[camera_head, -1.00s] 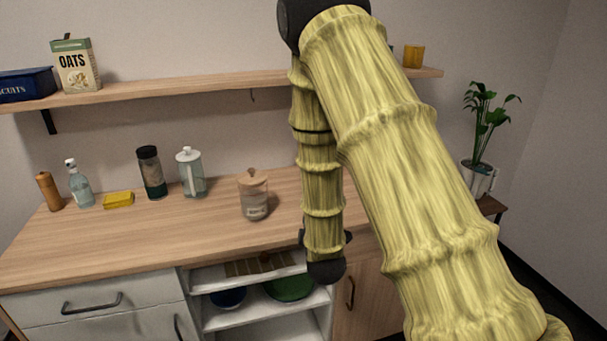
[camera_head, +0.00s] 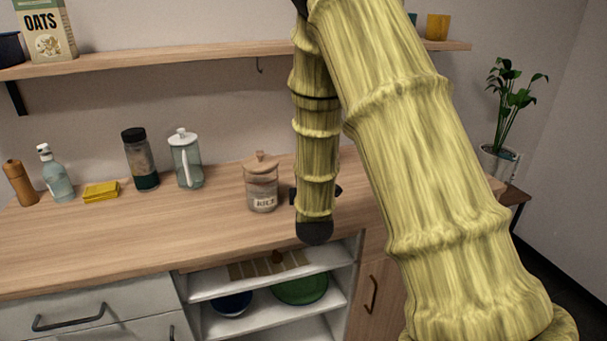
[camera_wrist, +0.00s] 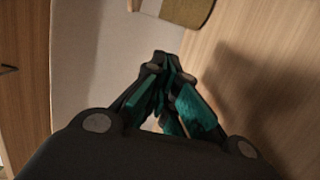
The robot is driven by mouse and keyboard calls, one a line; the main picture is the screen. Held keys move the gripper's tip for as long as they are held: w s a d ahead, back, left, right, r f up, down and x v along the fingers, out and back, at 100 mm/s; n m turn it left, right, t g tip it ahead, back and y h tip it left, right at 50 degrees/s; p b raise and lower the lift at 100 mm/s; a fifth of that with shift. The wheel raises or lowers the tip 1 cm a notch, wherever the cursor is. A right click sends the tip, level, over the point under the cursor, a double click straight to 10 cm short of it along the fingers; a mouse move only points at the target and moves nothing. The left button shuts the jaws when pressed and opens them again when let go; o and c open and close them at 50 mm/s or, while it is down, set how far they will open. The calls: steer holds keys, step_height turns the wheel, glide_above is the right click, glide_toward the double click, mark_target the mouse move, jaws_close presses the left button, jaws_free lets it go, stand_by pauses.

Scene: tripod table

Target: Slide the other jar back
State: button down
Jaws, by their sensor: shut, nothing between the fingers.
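A clear jar with a wooden lid and a RICE label (camera_head: 262,186) stands upright on the wooden worktop, just left of my arm's lower end. A taller jar with a black lid (camera_head: 140,160) stands further left, nearer the wall. In the head view my gripper is mostly hidden behind my arm; dark parts show on both sides of it, close to the right of the rice jar. Whether they touch the jar I cannot tell. In the wrist view my gripper (camera_wrist: 165,72), dark with teal pads, has its fingers together and empty. Neither jar shows clearly there.
A wall shelf (camera_head: 160,59) runs above. Open shelves (camera_head: 262,320) lie below the front edge. The front left worktop is clear.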

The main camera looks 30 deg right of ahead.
steer(key=x, duration=0.3)
steer(key=d+x, duration=0.1)
steer(key=x, duration=0.5)
steer(key=shift+s+d, duration=0.25)
steer(key=shift+s, duration=0.15)
steer(key=shift+w+d, duration=0.2)
steer(key=shift+d, duration=0.4)
steer(key=shift+w+d, duration=0.2)
steer(key=shift+d, duration=0.4)
steer(key=shift+w+d+p, duration=0.2)
steer(key=shift+w+d, duration=0.05)
steer(key=shift+d, duration=0.5)
steer(key=shift+w+d+p, duration=0.15)
steer(key=shift+w+d, duration=0.15)
steer(key=shift+d, duration=0.45)
steer(key=shift+w+d+p, duration=0.2)
steer(key=shift+w+d, duration=0.05)
steer(key=shift+d, duration=0.5)
steer(key=shift+s+a, duration=0.2)
steer(key=shift+a, duration=0.4)
steer(key=a, duration=0.1)
steer(key=s+a, duration=0.1)
steer(key=a, duration=0.1)
steer(key=shift+s, duration=0.2)
steer(key=v, duration=0.9)
steer(key=shift+s+a, duration=0.1)
steer(key=shift+s, duration=0.1)
